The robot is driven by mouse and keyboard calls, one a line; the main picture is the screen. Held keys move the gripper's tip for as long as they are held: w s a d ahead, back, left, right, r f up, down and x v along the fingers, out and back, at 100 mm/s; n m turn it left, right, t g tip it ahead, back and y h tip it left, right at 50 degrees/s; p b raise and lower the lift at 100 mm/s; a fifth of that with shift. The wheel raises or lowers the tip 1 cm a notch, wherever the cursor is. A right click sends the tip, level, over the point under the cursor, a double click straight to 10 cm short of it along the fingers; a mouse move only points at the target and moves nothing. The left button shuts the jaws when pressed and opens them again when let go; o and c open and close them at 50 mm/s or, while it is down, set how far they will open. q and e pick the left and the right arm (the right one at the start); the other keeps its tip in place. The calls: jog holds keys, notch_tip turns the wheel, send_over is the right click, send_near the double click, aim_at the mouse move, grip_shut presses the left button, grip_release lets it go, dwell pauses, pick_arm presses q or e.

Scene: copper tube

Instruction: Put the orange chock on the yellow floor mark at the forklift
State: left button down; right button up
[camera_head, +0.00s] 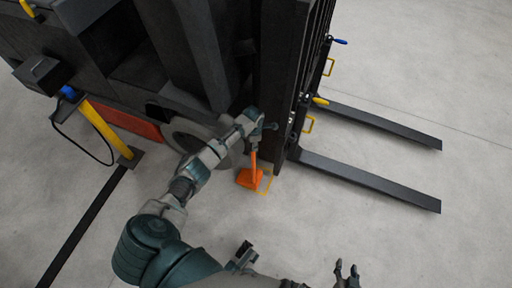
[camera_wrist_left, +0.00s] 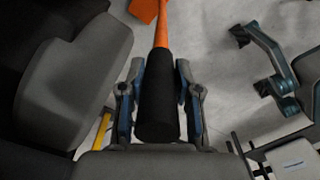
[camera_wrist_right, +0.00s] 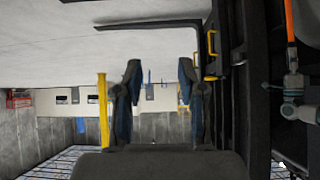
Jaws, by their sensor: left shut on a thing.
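My left gripper (camera_head: 256,124) is shut on the black grip (camera_wrist_left: 158,95) of the orange chock's handle. The chock (camera_head: 249,179) hangs at the lower end of an orange rod, at or close to the floor; I cannot tell if it touches. Its block partly shows at the top of the left wrist view (camera_wrist_left: 143,9). The yellow floor mark (camera_head: 266,186) shows as an outline just right of the chock, which hides its left part. My right gripper (camera_head: 346,275) is open and empty near the bottom; its fingers stand apart in the right wrist view (camera_wrist_right: 158,88).
The dark forklift (camera_head: 200,55) fills the upper left. Its wheel (camera_head: 185,140) is beside my left arm. Its two forks (camera_head: 370,182) reach right over the floor. A yellow post (camera_head: 105,128) stands at left. Grey floor in front and at right is clear.

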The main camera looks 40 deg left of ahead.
pick_arm(q)
jog(key=shift+w+a+r, duration=0.15)
jog(key=shift+w+r, duration=0.1)
jog(key=f+b, duration=0.1)
jog(key=f, duration=0.1)
jog(key=a+f+b, duration=0.1)
jog(key=shift+f, duration=0.35)
jog(key=shift+d, duration=0.35)
pick_arm(e)
jog(key=w+a+r+t+y, duration=0.1)
jog(key=w+a+r+t, duration=0.1)
jog(key=w+r+t, duration=0.2)
jog(key=shift+w+r+t, duration=0.4)
jog(key=shift+r, duration=0.05)
pick_arm(q)
jog(key=c, duration=1)
grip_release()
jog(key=shift+s+f, duration=0.1)
jog(key=shift+s, duration=0.05)
jog(key=shift+o, duration=1)
pick_arm(e)
jog(key=shift+a, duration=0.1)
jog(key=shift+w, duration=0.1)
